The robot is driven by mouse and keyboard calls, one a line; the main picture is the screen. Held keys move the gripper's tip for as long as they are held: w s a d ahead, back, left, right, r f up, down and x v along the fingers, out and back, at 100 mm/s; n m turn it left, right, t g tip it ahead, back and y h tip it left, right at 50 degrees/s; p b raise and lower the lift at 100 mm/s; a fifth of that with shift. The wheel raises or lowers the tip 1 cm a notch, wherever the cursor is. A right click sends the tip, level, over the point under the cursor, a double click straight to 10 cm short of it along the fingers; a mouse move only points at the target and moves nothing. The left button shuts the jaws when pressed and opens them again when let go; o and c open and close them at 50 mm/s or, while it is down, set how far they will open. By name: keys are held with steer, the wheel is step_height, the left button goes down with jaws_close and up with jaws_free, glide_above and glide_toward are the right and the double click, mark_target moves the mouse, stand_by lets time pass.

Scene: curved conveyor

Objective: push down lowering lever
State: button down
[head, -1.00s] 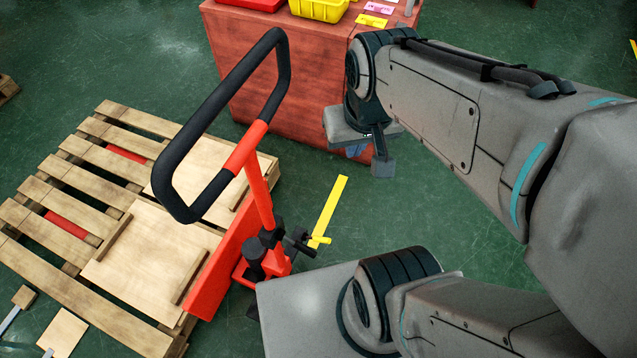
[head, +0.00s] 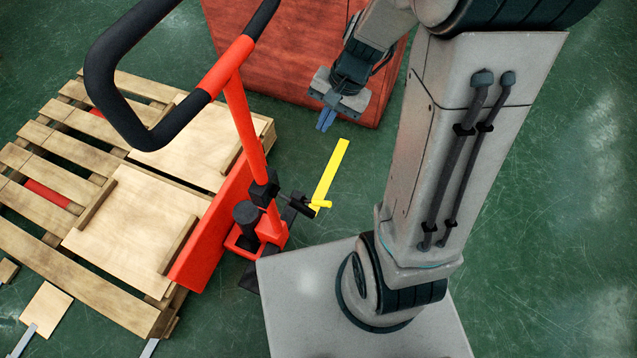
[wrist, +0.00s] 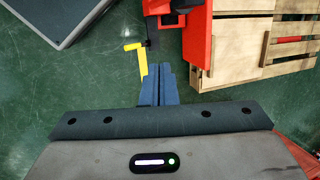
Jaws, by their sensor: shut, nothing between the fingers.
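The lowering lever is a long yellow bar (head: 330,172) with a short bent end, on the right side of the red pallet jack (head: 245,120) in the head view. In the wrist view the yellow lever (wrist: 139,59) shows just beyond my fingertips. My gripper (head: 325,121) has blue fingers pressed together and empty, a little beyond the lever's far end in the head view. In the wrist view the shut fingers (wrist: 158,72) lie close to the lever's long bar; I cannot tell whether they touch it.
A wooden pallet (head: 60,225) lies left of the jack, with boards on it. The jack's black handle loop (head: 97,75) rises at upper left. A red cabinet (head: 275,55) stands behind my gripper. Green floor (head: 560,220) is clear at right.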

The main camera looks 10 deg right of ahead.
steer(key=w+d+f+m+y+b, duration=0.1)
steer(key=w+f+m+b, duration=0.2)
steer(key=f, duration=0.7)
steer(key=w+d+f+m+b, duration=0.15)
steer(key=f+b, duration=0.35)
steer(key=f, duration=0.5)
steer(key=m+b, duration=0.6)
glide_toward(321, 203)
steer(key=shift+w+d+f+n+g, duration=0.25)
steer(key=shift+w+d+f+g, duration=0.15)
steer(key=shift+d, duration=0.2)
steer(key=b+x, duration=0.5)
steer(key=x, duration=0.2)
steer(key=shift+a+r, duration=0.1)
steer(key=shift+a, duration=0.05)
step_height(321, 203, down, 4)
steer(key=b, duration=0.4)
steer(key=shift+f+b, duration=0.2)
steer(key=shift+b, duration=0.1)
steer(key=shift+r, duration=0.1)
